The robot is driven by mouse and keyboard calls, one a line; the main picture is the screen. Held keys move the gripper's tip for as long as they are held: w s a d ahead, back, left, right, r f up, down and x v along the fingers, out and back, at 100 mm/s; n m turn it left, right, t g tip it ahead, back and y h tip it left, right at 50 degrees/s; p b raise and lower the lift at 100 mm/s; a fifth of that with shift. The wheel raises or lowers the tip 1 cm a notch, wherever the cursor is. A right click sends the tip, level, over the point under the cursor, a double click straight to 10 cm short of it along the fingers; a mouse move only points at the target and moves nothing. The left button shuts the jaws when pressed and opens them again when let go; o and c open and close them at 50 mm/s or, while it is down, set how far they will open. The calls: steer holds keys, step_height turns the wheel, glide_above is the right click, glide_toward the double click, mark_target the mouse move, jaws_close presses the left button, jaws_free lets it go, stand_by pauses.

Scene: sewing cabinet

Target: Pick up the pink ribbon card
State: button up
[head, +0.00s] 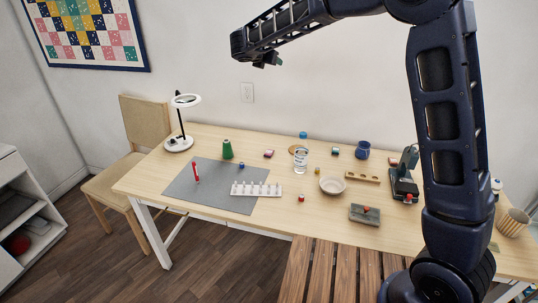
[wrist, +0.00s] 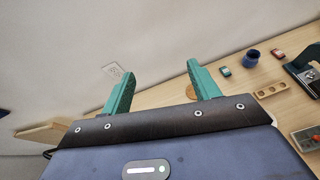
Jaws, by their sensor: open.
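My gripper (head: 272,61) is raised high above the back of the table, near the wall. In the wrist view its two green fingers (wrist: 160,75) stand wide apart with nothing between them. A small pinkish-red piece (head: 268,153) lies on the table right of the green thread cone. Another small reddish piece (head: 393,161) lies right of the blue mug, and it also shows in the wrist view (wrist: 278,54). Both are too small for me to tell which is the pink ribbon card. My gripper is far above both and touches neither.
The wooden table (head: 320,222) holds a grey mat (head: 207,197), white spool rack (head: 256,189), water bottle (head: 301,160), bowl (head: 332,185), blue mug (head: 363,150) and small sewing machine (head: 402,182). A lamp (head: 180,138) stands at left. A slatted bench (head: 325,270) is in front.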

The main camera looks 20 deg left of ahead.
steer(key=s+a+f+n, duration=0.1)
steer(key=a+n, duration=0.1)
steer(key=a, duration=0.3)
glide_toward(268, 152)
steer(key=s, duration=0.3)
steer(key=shift+d+t+y, duration=0.25)
steer(key=shift+t+y, duration=0.05)
steer(key=shift+w+f, duration=0.1)
steer(key=shift+w, duration=0.05)
steer(key=x, duration=0.4)
steer(key=shift+w, duration=0.1)
steer(key=shift+r+x, duration=0.15)
steer(key=shift+x, duration=1.45)
steer(key=shift+r+x, duration=0.1)
steer(key=shift+x, duration=1.5)
steer(key=c, duration=1.1)
